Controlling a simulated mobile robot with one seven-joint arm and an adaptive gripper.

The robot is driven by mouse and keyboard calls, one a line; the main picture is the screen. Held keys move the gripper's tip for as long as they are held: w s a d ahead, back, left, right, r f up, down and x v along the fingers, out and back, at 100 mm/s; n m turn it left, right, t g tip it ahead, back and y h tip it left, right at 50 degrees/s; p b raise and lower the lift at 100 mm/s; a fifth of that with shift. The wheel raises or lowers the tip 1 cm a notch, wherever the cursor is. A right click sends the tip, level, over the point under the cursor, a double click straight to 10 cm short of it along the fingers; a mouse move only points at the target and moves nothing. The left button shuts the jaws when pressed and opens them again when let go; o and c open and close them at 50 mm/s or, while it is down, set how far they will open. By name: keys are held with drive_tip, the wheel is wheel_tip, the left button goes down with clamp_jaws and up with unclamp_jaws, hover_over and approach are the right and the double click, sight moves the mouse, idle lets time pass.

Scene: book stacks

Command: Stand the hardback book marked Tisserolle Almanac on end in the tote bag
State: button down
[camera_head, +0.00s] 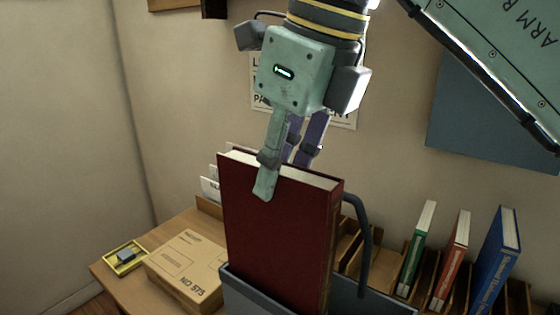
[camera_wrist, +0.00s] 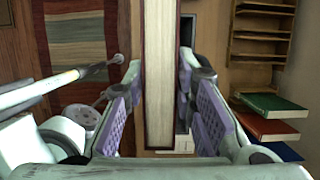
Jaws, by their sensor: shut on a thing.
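A dark red hardback book (camera_head: 275,235) stands upright, spine edge to the right, with its lower end inside the rim of the grey tote bag (camera_head: 250,291). Its bottom is hidden, so I cannot tell whether it touches the bag's floor. No title is readable on the faces I see. My gripper (camera_head: 285,168) is shut on the book's top edge, one finger on the near cover and the other behind. In the wrist view the book (camera_wrist: 160,60) shows its pale page edges between my two finger pads. The bag's dark handle (camera_head: 364,235) loops up right of the book.
A green book (camera_head: 417,250), a red-orange book (camera_head: 452,260) and a blue book (camera_head: 496,255) stand in a wooden rack to the right. A cardboard box (camera_head: 186,268) sits left of the bag, with a yellow tray (camera_head: 125,258) farther left on the table.

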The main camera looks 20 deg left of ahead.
sight(280, 255)
drive_tip(key=shift+f, duration=0.15)
idle(0.3)
drive_tip(key=shift+f+b, duration=0.75)
drive_tip(key=shift+f, duration=0.6)
drive_tip(key=shift+f, duration=0.1)
drive_tip(key=shift+f+b, duration=0.85)
drive_tip(key=shift+f, duration=0.55)
drive_tip(key=shift+f, duration=0.1)
drive_tip(key=shift+f+b, duration=0.8)
drive_tip(key=shift+f, duration=0.6)
drive_tip(key=shift+f, duration=0.2)
drive_tip(key=shift+f+b, duration=0.9)
drive_tip(key=shift+f, duration=0.4)
drive_tip(key=shift+f, duration=0.15)
